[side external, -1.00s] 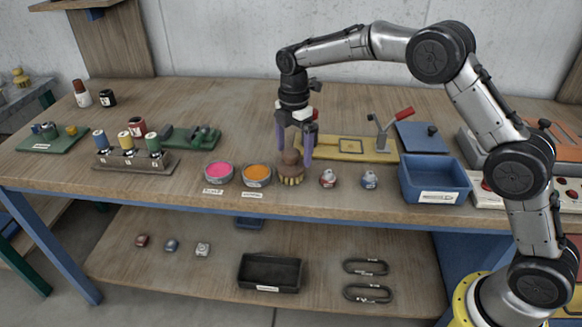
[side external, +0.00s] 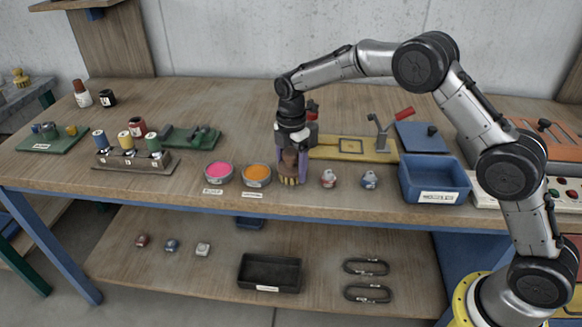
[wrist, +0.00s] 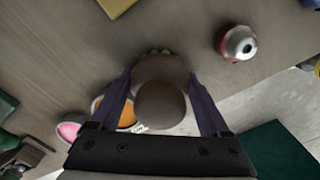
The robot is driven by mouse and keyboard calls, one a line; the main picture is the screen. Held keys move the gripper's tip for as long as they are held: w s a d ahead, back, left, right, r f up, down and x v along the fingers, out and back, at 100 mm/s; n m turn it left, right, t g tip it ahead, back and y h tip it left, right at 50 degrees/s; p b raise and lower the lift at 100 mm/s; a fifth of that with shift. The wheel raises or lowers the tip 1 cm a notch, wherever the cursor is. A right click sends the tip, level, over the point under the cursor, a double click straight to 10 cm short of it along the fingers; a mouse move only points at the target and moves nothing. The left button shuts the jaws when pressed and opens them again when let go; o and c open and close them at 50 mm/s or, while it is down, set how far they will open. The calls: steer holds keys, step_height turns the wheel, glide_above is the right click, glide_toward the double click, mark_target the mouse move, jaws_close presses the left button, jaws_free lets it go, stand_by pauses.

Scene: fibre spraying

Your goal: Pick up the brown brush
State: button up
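The brown brush (side external: 289,162) stands upright near the front of the table, its rounded brown handle up and its yellowish bristles down. My gripper (side external: 290,178) is lowered over it, with one purple finger on each side. In the wrist view the brush's round knob (wrist: 161,103) shows from above between the two fingers (wrist: 160,80). The fingers look spread, with gaps beside the knob; contact lower down, near the fingertips, is hard to make out. The bristles are mostly hidden in the wrist view.
Bowls of pink (side external: 218,170) and orange (side external: 256,173) material sit just left of the brush. Two small containers, one red and white (side external: 328,179) and one blue and white (side external: 369,180), stand right of it, before a blue bin (side external: 433,181). A yellow lever board (side external: 350,148) lies behind.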

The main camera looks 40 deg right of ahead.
steer(key=c, duration=0.6)
steer(key=shift+r, duration=0.15)
steer(key=shift+r, duration=0.55)
steer(key=s+r, duration=0.4)
steer(key=s+d+r, duration=0.1)
steer(key=s+r, duration=0.2)
steer(key=s, duration=0.2)
steer(key=s+r, duration=0.4)
steer(key=s, duration=0.1)
steer(key=shift+d+r, duration=0.35)
steer(key=shift+d, duration=0.05)
